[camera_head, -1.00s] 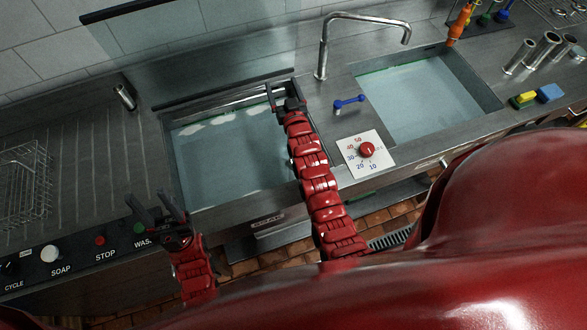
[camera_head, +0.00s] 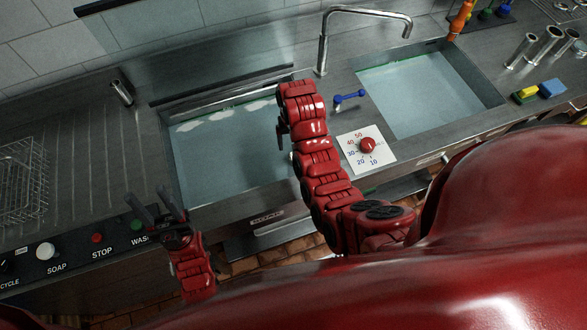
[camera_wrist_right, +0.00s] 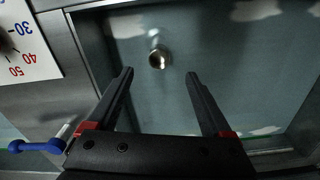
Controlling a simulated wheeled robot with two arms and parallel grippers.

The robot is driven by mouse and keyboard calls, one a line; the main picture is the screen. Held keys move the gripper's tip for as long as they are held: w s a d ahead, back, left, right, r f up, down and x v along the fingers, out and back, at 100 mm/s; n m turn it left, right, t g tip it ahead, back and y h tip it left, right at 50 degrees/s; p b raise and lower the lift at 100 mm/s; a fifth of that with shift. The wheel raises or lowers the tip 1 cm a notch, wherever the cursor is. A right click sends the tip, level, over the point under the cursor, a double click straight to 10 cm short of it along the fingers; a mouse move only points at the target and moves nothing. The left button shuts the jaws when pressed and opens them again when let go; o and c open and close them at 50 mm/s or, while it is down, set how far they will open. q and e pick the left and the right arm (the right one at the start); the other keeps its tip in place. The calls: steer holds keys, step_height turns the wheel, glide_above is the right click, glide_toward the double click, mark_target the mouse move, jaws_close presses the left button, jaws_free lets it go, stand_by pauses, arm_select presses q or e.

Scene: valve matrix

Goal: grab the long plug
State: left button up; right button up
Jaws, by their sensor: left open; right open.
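A round shiny metal piece (camera_wrist_right: 157,57) shows in the water-filled left sink (camera_wrist_right: 255,80) in the right wrist view, just beyond and between my right fingertips. It looks like the top of an upright plug, but its length cannot be told. My right gripper (camera_wrist_right: 159,72) is open and empty, pointing down over the sink, apart from that piece. In the head view my right arm hides most of this gripper and the metal piece. My left gripper (camera_head: 146,192) is open and empty over the counter's front edge, left of the sink.
A tall faucet (camera_head: 323,45) rises between the sinks, near a blue lever (camera_head: 349,98) and a red dial (camera_head: 367,145). A wire rack (camera_head: 22,180) sits far left.

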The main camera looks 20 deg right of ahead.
step_height(320, 180, down, 16)
steer(key=b, duration=0.7)
steer(key=shift+w, duration=0.2)
steer(key=shift+r, duration=0.1)
jaws_close()
